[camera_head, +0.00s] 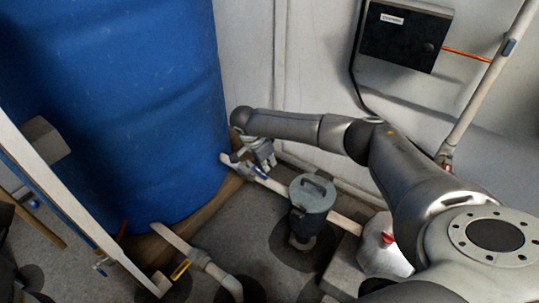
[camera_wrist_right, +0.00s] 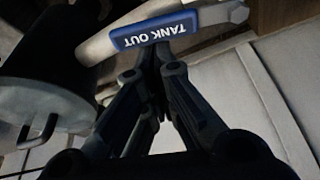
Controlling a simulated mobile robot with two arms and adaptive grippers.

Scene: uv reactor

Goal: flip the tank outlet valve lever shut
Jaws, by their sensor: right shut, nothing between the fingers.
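The tank outlet valve lever is a blue handle (camera_head: 261,173) on the white pipe, beside the foot of the big blue tank (camera_head: 130,100). In the right wrist view the blue lever (camera_wrist_right: 155,30) shows the upside-down words "TANK OUT" and lies roughly along the pipe. My right gripper (camera_head: 262,163) points down at the lever from above. Its fingers are shut and empty. In the wrist view the fingertips (camera_wrist_right: 152,60) overlap the lever's lower edge; I cannot tell whether they touch it. My left gripper does not show.
A grey lidded canister (camera_head: 313,195) stands on the pipe just right of the lever; it also shows in the wrist view (camera_wrist_right: 45,105). A yellow lever (camera_head: 181,270) is at front left. A white wall (camera_head: 250,60) and a black box (camera_head: 405,37) are behind.

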